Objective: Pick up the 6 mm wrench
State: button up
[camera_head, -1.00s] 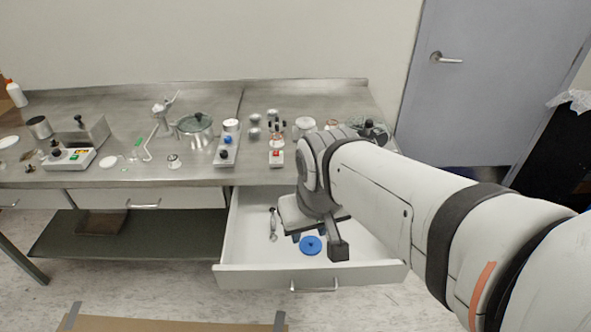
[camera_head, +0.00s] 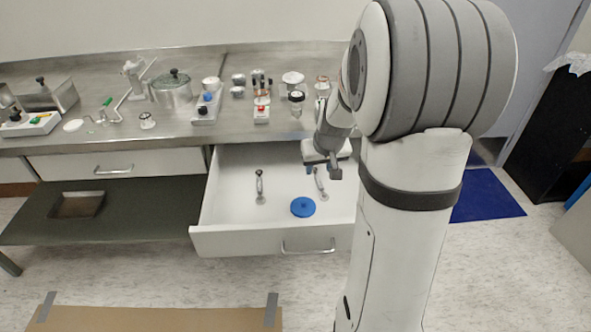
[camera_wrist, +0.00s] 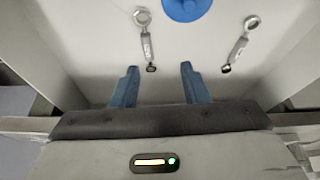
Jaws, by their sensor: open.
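Two metal wrenches lie in the open white drawer, a left one (camera_head: 260,186) and a right one (camera_head: 320,184) in the head view. In the wrist view, the wrench at left (camera_wrist: 146,38) and the one at right (camera_wrist: 240,45) have ring ends at the top. Each handle has small markings, too small to read, so I cannot tell which is 6 mm. My gripper (camera_head: 322,168) is over the back right of the drawer, close to the right wrench. In the wrist view its two blue fingers (camera_wrist: 158,70) are apart, with nothing between them.
A blue disc (camera_head: 303,207) lies on the drawer floor (camera_head: 232,208) between the wrenches, nearer the front. The drawer's front panel (camera_head: 250,241) and side walls bound the space. The steel worktop (camera_head: 175,134) above holds a pot (camera_head: 173,92) and several small devices.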

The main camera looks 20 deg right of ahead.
send_near(320, 184)
jog(key=shift+w+a+f+b, duration=0.15)
jog(key=shift+w+f+b, duration=0.1)
jog(key=shift+f+b, duration=0.35)
jog(key=x, duration=0.6)
jog(key=shift+w+d+f+b, duration=0.1)
jog(key=shift+d+f+b, duration=0.1)
jog(key=shift+f+b, duration=0.2)
jog(key=shift+c, duration=0.2)
grip_shut()
